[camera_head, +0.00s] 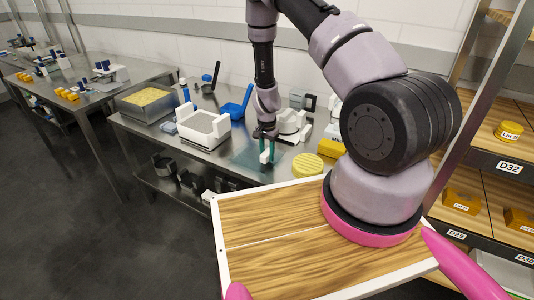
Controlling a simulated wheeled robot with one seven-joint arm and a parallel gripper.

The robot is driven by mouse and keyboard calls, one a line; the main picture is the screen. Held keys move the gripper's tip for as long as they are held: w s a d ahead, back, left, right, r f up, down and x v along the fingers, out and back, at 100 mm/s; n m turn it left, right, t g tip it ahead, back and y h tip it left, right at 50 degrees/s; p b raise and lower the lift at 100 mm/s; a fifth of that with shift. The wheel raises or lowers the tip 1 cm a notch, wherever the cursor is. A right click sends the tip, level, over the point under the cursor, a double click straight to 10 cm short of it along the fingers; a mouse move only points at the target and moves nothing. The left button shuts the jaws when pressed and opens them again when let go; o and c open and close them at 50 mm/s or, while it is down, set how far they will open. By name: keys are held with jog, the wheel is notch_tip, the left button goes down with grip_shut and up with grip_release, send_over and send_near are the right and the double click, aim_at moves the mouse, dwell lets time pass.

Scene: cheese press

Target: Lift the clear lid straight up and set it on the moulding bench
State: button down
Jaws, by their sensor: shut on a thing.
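My gripper (267,147) points down over the near part of the steel moulding bench (190,154). It is shut on the small white handle (265,157) of the clear lid (243,159). The lid is a see-through, faintly greenish sheet, hard to make out against the steel. It lies below and around the fingers. I cannot tell whether it touches the bench or hangs just above it. A white rectangular tub (203,127) stands left of my gripper.
A tray of yellow curd (148,100) stands at the bench's left, and a blue scoop (238,107) lies behind. A white round device (290,120) is behind my gripper. A yellow round (307,165) and a yellow block (331,148) are at the right. Shelves (490,130) stand far right.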

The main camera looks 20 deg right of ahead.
jog(key=shift+f, duration=0.35)
jog(key=shift+c, duration=2.2)
grip_release()
jog(key=shift+r, duration=2.95)
jog(key=shift+r, duration=0.1)
